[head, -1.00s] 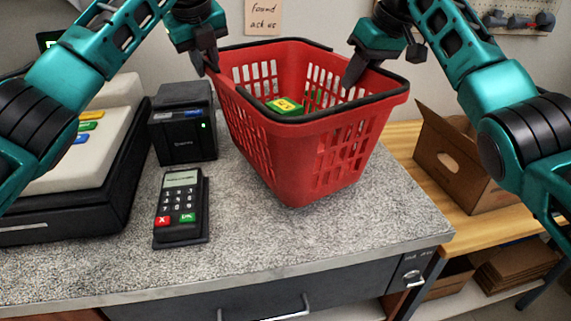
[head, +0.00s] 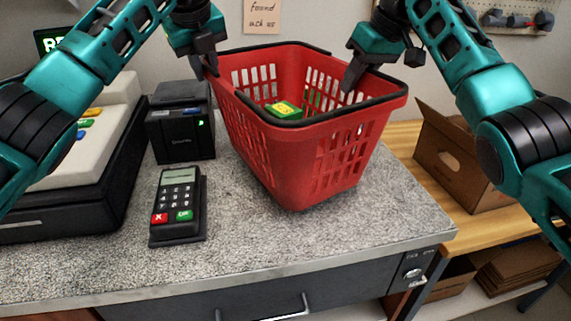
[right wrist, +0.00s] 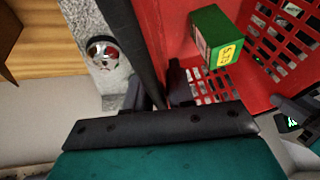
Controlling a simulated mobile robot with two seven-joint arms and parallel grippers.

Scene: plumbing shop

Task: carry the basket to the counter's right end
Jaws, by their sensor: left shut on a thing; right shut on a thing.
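The red basket (head: 300,175) with a black rim is over the right part of the grey speckled counter (head: 250,245). Whether its bottom touches the counter is hard to tell. A green box with a yellow label (head: 284,109) lies inside; it also shows in the right wrist view (right wrist: 215,35). My left gripper (head: 208,68) is shut on the basket's left rim. My right gripper (head: 352,75) is shut on the rim at the far right side. The basket's wall (right wrist: 176,40) and black rim show close up in the right wrist view.
A card reader (head: 178,203), a black printer (head: 181,130) and a cash register (head: 70,150) stand left of the basket. The counter's right end is bare beside the basket. Beyond it, a lower wooden bench (head: 405,140) holds an open cardboard box (head: 455,165).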

